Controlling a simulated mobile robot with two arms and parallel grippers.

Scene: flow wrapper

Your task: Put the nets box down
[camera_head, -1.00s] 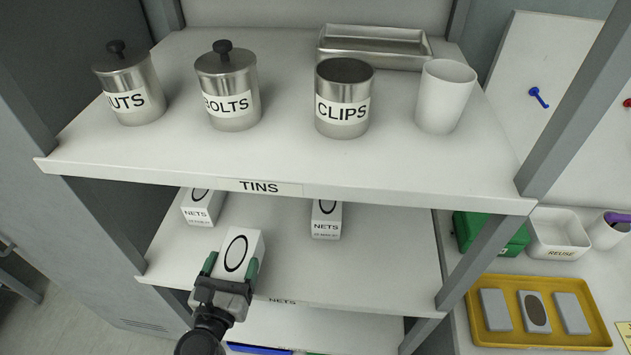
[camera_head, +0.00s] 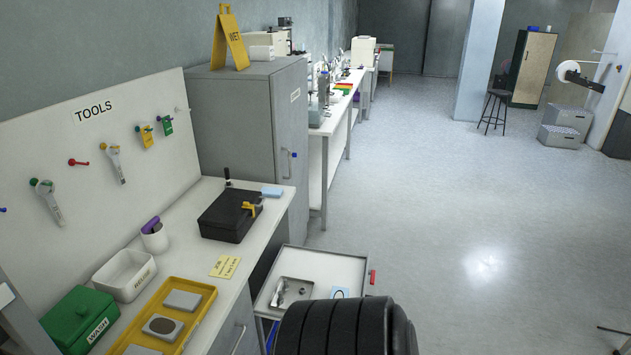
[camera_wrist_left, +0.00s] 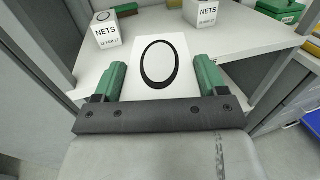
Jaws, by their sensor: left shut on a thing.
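In the left wrist view my left gripper (camera_wrist_left: 162,74) is shut on a white nets box (camera_wrist_left: 160,48), with a green finger on each side. The face of the box with the black oval ring is towards the camera. The box is at the white shelf (camera_wrist_left: 240,48); whether it touches the board or hangs above it I cannot tell. Two other NETS boxes stand on this shelf, one at the left (camera_wrist_left: 107,33) and one further right (camera_wrist_left: 201,12). The head view shows neither the shelf's boxes nor my grippers.
The head view shows a bench with a green WASH box (camera_head: 80,318), a white REUSE tray (camera_head: 124,275), a yellow tray (camera_head: 212,291) and a black case (camera_head: 230,217).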

